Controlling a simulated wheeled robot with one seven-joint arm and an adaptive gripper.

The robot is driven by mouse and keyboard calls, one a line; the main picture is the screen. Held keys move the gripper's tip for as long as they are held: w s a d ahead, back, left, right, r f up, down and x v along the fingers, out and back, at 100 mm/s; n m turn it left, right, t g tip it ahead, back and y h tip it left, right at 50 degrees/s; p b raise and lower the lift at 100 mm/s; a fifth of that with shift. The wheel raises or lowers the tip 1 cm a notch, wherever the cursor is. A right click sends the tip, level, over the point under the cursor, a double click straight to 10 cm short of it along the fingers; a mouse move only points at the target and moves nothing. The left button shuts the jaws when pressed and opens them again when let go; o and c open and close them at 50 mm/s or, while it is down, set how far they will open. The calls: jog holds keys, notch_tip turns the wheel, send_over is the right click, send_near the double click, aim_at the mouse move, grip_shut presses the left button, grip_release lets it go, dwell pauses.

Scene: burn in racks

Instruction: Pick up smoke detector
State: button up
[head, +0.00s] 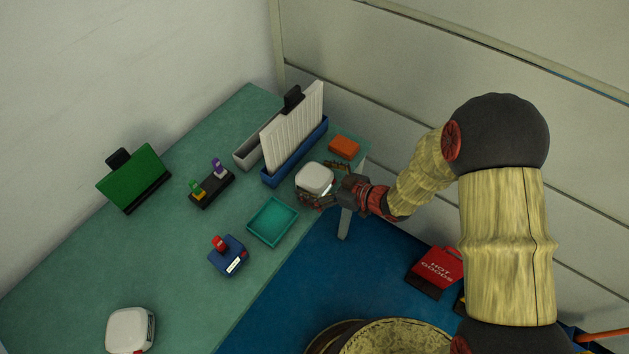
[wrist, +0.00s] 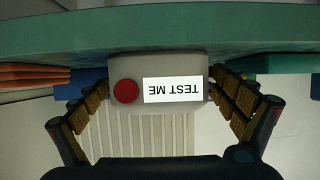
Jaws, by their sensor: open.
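A white rounded box, the smoke detector (head: 315,177), sits on the green table near its right edge. In the wrist view the detector (wrist: 198,65) appears upside down, with a red button and a "TEST ME" label facing me. My gripper (head: 322,196) reaches in from the right at the detector's near side. In the wrist view my gripper (wrist: 158,88) is open, with one finger on each side of the detector. I cannot tell whether the fingers touch it. A similar white box (head: 128,328) stands at the table's near left.
On the green table (head: 80,260) are a blue rack (head: 268,178) with a white ribbed panel, an orange block (head: 344,146), a teal tray (head: 272,221), a blue device (head: 228,258), a joystick-like black base (head: 212,188) and a green board (head: 134,178). A wall stands behind.

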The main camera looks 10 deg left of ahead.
jog(key=shift+c, duration=0.5)
jog(key=c, duration=1.1)
jog(key=shift+c, duration=0.7)
jog(key=shift+r, duration=0.1)
